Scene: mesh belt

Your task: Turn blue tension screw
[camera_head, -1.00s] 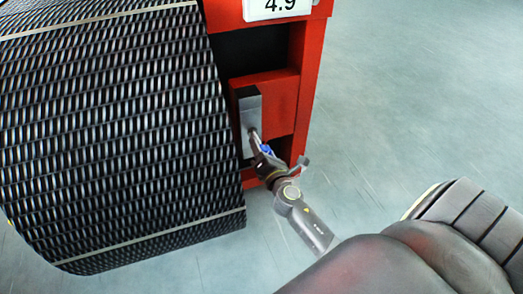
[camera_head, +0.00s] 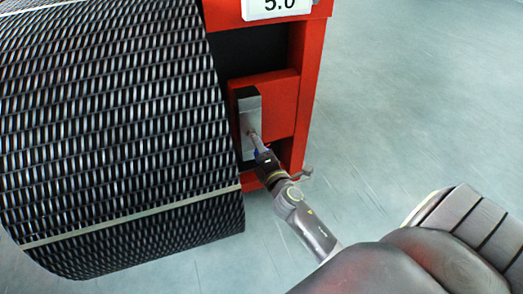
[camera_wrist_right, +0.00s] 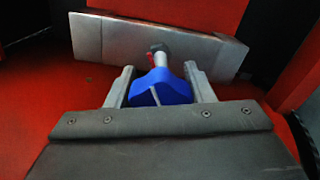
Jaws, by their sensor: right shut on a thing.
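The blue tension screw (camera_wrist_right: 162,88) has a blue head on a metal shaft that enters a grey metal block (camera_wrist_right: 150,45). In the right wrist view my right gripper (camera_wrist_right: 158,85) has one finger on each side of the blue head and is shut on it. In the head view the right gripper (camera_head: 265,158) meets the screw shaft in front of the grey block (camera_head: 250,120), and the blue head is almost hidden by the gripper. My left gripper is not in view.
A black mesh belt (camera_head: 110,120) curves over its roller at the left, close to the gripper. The red frame (camera_head: 304,90) surrounds the block. A white display (camera_head: 278,8) at the top reads 5.0. The floor (camera_head: 420,90) at the right is clear.

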